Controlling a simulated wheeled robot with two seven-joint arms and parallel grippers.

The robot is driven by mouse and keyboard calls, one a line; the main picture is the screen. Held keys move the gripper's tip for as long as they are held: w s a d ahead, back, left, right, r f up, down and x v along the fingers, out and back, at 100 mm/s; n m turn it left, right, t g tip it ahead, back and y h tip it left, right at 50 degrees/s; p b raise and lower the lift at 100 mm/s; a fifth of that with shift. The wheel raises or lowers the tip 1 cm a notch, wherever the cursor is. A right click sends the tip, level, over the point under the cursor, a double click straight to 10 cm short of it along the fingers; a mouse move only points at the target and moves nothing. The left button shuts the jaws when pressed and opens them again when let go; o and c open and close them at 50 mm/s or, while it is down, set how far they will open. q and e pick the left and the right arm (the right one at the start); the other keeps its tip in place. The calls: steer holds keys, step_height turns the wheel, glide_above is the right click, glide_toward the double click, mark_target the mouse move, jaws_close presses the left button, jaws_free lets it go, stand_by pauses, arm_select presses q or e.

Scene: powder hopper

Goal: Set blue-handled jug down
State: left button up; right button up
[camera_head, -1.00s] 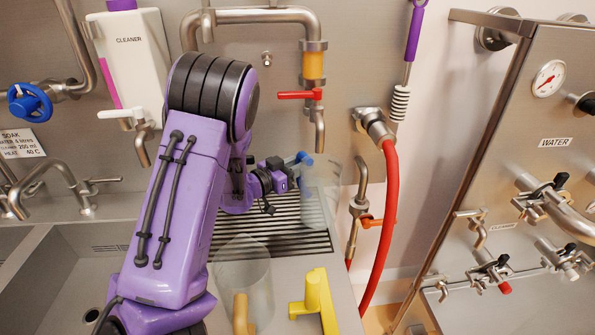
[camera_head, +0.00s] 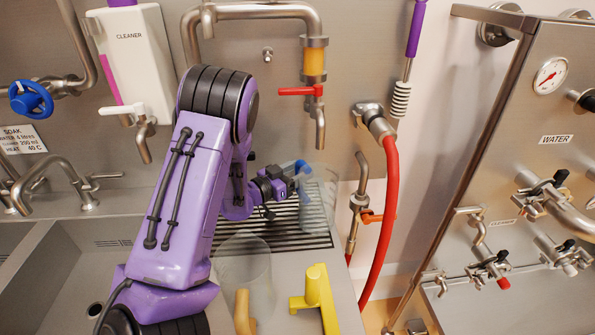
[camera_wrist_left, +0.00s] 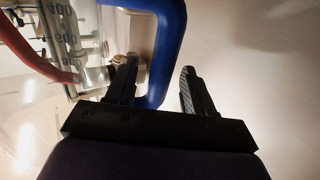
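The blue-handled jug (camera_head: 318,208) is a clear, faint vessel over the right part of the slatted drain grate (camera_head: 285,236). It looks upright, and I cannot tell whether its base touches the slats. Its blue handle (camera_head: 303,167) faces my left gripper (camera_head: 290,180), which reaches in from the left. In the left wrist view, the blue handle (camera_wrist_left: 168,40) passes between the two fingers (camera_wrist_left: 157,78). The fingers are apart, with gaps showing beside the handle. My right gripper is in no view.
A clear jug with a tan handle (camera_head: 242,310) and a yellow handle (camera_head: 317,292) stand nearer the front. A tap with a red lever (camera_head: 300,91) hangs above the grate. A red hose (camera_head: 388,210) runs down at the right. Sink basins lie at left.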

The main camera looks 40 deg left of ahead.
arm_select(q)
steer(key=shift+r, duration=0.35)
steer(key=s+a+b, duration=0.1)
steer(key=s+b, duration=0.3)
steer(key=s, duration=0.8)
steer(key=shift+f, duration=0.15)
steer(key=shift+s, duration=0.1)
